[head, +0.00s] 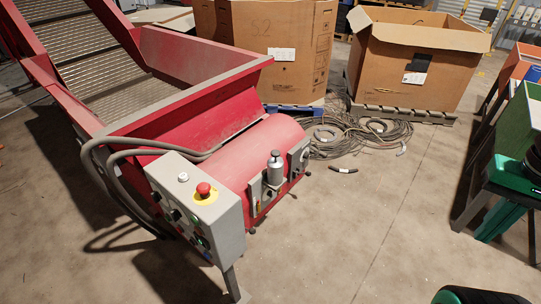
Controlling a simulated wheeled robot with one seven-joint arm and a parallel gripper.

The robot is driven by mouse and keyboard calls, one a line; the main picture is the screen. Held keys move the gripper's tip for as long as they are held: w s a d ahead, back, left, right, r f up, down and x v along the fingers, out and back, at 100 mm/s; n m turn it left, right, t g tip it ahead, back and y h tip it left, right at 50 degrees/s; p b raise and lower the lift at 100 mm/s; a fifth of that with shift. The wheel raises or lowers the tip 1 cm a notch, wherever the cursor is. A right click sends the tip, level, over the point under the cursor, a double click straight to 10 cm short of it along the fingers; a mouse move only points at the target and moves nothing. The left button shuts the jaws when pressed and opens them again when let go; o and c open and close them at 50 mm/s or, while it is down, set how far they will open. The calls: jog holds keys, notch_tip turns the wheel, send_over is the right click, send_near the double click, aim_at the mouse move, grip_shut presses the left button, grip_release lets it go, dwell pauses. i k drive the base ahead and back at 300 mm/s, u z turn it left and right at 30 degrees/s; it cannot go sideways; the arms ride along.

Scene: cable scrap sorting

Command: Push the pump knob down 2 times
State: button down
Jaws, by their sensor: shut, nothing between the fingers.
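The pump (275,170) is a small silver-grey cylinder on the side of the red machine. It stands upright by a grey bracket. Its dark round knob (275,154) sits on top, with a short narrower neck under it. I cannot tell from this one view how far down the knob is. My gripper is not in view in the head view, so nothing of mine is seen touching the knob.
A grey control box (200,210) with a red button (203,189) stands left of the pump. Behind lie black cable coils (350,135) and cardboard boxes (420,65). Green-topped stands are at the right. The concrete floor (370,220) right of the pump is mostly clear.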

aim_at(275, 153)
jog(key=u, duration=0.05)
jog(key=i, duration=1)
jog(key=z, duration=0.05)
